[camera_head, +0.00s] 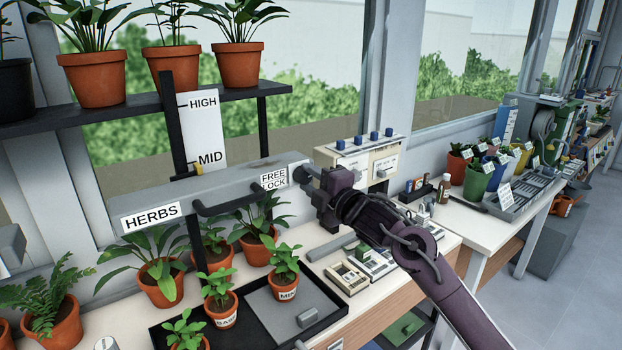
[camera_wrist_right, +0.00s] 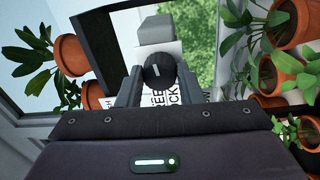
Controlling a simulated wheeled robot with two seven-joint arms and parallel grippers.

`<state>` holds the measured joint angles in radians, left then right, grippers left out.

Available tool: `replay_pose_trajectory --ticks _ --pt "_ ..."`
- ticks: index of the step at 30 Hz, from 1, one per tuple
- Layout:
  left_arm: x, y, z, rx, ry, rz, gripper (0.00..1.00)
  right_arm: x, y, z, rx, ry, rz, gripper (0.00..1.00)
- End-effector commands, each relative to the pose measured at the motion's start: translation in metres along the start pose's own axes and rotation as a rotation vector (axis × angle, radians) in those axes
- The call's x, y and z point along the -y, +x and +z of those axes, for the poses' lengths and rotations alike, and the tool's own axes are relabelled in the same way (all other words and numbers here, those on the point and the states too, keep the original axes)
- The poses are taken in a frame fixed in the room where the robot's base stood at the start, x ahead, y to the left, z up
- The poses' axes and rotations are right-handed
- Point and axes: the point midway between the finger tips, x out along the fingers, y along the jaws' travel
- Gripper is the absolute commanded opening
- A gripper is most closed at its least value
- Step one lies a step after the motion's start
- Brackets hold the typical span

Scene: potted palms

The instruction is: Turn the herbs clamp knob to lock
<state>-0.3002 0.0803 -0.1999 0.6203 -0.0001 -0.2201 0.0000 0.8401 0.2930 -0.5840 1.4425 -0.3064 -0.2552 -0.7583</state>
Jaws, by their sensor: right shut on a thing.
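The grey herbs lamp bar (camera_head: 235,190) carries a HERBS label (camera_head: 151,217) and a FREE/LOCK label (camera_head: 273,179) near its right end. My right gripper (camera_head: 312,180) is at that end, and its fingers mostly hide the knob in the head view. In the right wrist view, the round dark clamp knob (camera_wrist_right: 158,72) with a short white mark sits between the two fingertips of my right gripper (camera_wrist_right: 157,82), which is shut on it. The label is rotated and partly covered there, so I cannot tell which word the mark points to. My left gripper is not in view.
An upright scale (camera_head: 203,128) marked HIGH and MID stands behind the bar, with a yellow pointer (camera_head: 198,168) near MID. Potted herbs (camera_head: 220,295) stand below the bar, some on a black tray (camera_head: 262,328). A shelf (camera_head: 130,112) holds more pots above.

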Motion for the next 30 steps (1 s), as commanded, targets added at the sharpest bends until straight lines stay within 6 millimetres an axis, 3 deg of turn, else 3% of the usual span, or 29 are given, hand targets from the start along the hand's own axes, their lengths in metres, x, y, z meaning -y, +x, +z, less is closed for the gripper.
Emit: replay_pose_trajectory --ticks 9,25,26,30 --pt "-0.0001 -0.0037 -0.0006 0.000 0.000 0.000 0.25 0.0004 -0.0002 0.0006 0.008 0.119 0.001 0.10" --pt "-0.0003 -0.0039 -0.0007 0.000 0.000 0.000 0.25 0.0008 -0.0002 0.0005 0.009 0.143 0.001 0.10" --pt "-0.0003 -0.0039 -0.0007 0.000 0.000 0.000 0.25 0.0008 -0.0001 0.0004 0.009 0.143 0.001 0.34" --pt "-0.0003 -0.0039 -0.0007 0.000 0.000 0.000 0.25 0.0008 -0.0002 0.0004 0.008 0.142 0.001 0.53"
